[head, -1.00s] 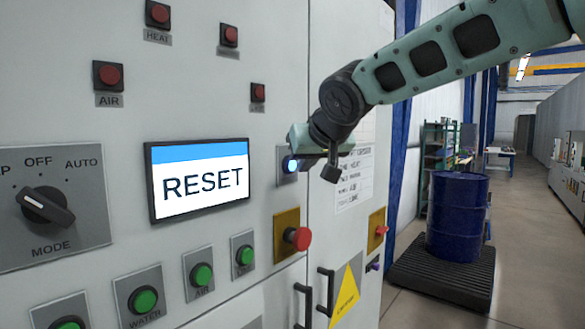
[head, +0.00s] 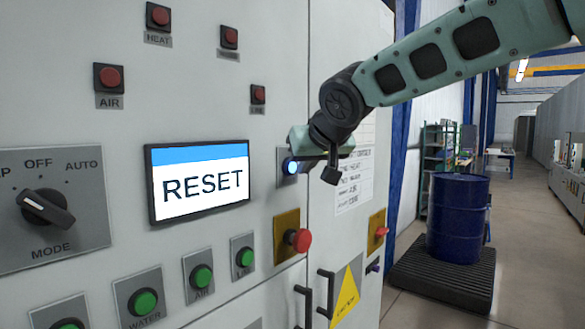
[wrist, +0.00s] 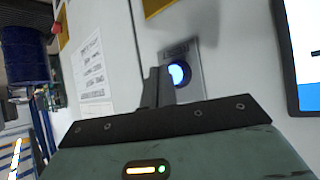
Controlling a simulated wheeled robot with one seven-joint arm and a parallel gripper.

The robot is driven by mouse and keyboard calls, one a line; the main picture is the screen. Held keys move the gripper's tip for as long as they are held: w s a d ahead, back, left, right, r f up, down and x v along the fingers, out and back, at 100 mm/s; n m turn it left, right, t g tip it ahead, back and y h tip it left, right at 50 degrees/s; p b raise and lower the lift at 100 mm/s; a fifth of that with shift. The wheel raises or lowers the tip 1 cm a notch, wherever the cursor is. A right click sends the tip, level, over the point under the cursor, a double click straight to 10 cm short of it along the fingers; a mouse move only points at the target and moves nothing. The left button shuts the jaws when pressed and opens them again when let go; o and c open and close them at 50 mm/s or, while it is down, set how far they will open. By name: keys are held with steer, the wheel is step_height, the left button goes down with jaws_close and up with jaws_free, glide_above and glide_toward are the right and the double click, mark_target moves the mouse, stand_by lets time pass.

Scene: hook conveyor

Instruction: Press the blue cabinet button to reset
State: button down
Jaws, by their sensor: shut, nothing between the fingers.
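The blue cabinet button (head: 290,167) glows on a small metal plate to the right of the screen. The screen (head: 198,182) reads RESET. My gripper (head: 296,166) is shut and empty, with its tip at the button in the head view. In the wrist view, the closed fingers (wrist: 160,82) stand just beside the lit button (wrist: 177,75) and slightly overlap its left edge. I cannot tell whether the tip touches it.
A red emergency button (head: 298,239) on a yellow plate sits below. A mode knob (head: 46,207), green buttons (head: 201,277) and red buttons (head: 110,77) spread across the cabinet. A blue drum (head: 458,217) stands on a black pallet at right.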

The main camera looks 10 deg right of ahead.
stand_by(0.8)
steer(key=shift+w+a+b, duration=0.25)
steer(key=shift+w+b, duration=0.1)
steer(key=shift+w+a, duration=0.25)
steer(key=shift+w, duration=0.05)
stand_by(0.8)
steer(key=shift+s+d, duration=0.1)
steer(key=shift+s+d+b, duration=0.35)
steer(key=shift+s+d, duration=0.05)
steer(key=shift+s, duration=0.15)
steer(key=s+d, duration=0.1)
steer(key=s, duration=0.1)
steer(key=s+d, duration=0.2)
stand_by(0.7)
